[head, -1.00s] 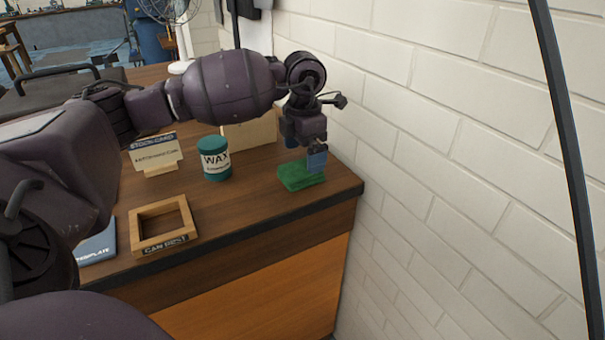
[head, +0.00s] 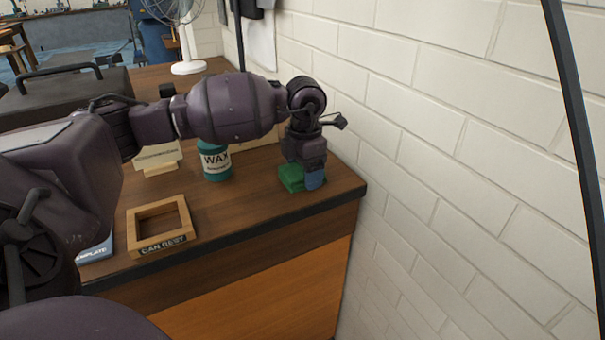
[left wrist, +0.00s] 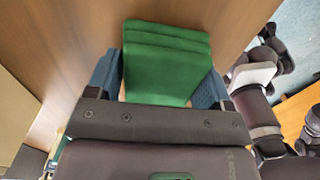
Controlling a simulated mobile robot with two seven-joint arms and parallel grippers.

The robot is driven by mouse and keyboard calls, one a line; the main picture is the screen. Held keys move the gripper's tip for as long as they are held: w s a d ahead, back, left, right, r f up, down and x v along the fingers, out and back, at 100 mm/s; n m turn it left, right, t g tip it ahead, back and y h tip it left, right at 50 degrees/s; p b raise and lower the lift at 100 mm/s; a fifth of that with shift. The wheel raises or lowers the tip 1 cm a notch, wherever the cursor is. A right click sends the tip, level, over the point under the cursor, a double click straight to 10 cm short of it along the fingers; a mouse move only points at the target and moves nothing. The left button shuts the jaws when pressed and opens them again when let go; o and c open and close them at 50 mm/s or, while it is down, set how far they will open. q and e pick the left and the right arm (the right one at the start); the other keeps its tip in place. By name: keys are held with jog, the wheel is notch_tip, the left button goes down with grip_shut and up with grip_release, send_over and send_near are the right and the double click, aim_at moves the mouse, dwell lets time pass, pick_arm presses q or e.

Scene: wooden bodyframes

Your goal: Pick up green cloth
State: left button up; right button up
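The green cloth (head: 291,177) is a folded stack lying on the wooden counter near its right front corner. My left gripper (head: 306,180) is down at the counter over the cloth and hides part of it in the head view. In the left wrist view the cloth (left wrist: 165,62) shows its folded layers between the two blue fingers of the left gripper (left wrist: 160,85). The fingers are spread, one on each side of the cloth, with very little gap; firm contact cannot be made out. My right gripper is in neither view.
A green WAX can (head: 215,161) stands left of the cloth. A wooden CAN REST frame (head: 161,228) lies at the front edge. A white brick wall (head: 450,150) rises close on the right. A fan (head: 187,40) and dark case (head: 60,95) are farther back.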

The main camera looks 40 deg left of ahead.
pick_arm(q)
jog(key=shift+c, duration=0.3)
jog(key=shift+r, duration=0.55)
notch_tip(320, 180, up, 18)
jog(key=p, duration=0.2)
jog(key=shift+f+p, duration=0.15)
jog(key=shift+p, duration=0.15)
jog(key=shift+r, duration=0.6)
